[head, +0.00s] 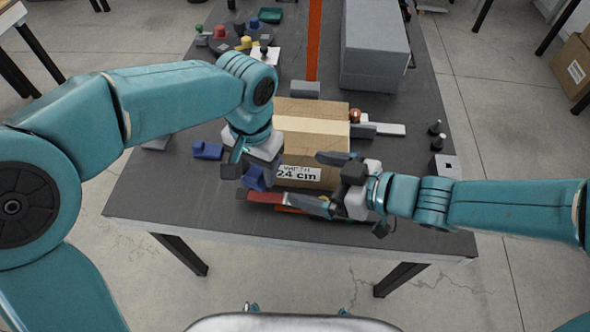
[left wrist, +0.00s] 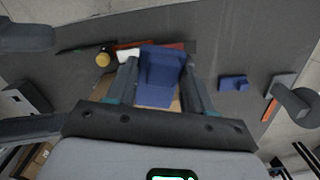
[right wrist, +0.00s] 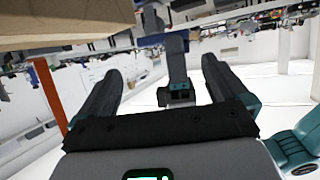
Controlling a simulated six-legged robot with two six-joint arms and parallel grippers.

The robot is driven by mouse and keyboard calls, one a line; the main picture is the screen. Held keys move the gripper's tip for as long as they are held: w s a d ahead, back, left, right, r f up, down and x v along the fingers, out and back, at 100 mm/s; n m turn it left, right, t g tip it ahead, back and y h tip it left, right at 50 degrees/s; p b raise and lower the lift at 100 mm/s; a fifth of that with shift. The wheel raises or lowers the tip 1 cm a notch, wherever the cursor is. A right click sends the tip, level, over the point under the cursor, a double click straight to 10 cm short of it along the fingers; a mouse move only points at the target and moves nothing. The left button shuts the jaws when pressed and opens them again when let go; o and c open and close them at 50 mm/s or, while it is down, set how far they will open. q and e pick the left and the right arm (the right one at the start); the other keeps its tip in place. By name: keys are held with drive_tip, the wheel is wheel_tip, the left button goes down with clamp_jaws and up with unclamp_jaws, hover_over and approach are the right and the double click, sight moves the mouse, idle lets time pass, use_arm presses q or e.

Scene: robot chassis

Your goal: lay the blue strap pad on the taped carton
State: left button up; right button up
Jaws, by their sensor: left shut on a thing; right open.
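The taped carton (head: 300,148) lies on the dark table, brown with a pale tape strip along its top and a "WIDTH 24 cm" label on its near face. My left gripper (head: 250,170) is shut on a blue strap pad (head: 256,182), just off the carton's near left corner. In the left wrist view the pad (left wrist: 161,76) sits between the two fingers. A second blue pad (head: 206,150) lies on the table left of the carton. My right gripper (head: 348,192) is open and empty by the carton's near right corner.
A red-and-grey tool (head: 266,198) lies along the table's front, partly hidden by my right gripper. A large grey box (head: 375,50) stands at the back right. Small coloured parts stand at the back left. Dark bottles (head: 435,130) are at the right edge. The front left of the table is clear.

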drive_tip(key=x, duration=1)
drive_tip(key=shift+d, duration=0.15)
drive_tip(key=shift+w, duration=0.1)
drive_tip(key=c, duration=0.7)
use_arm(q)
drive_tip(key=o, duration=1.1)
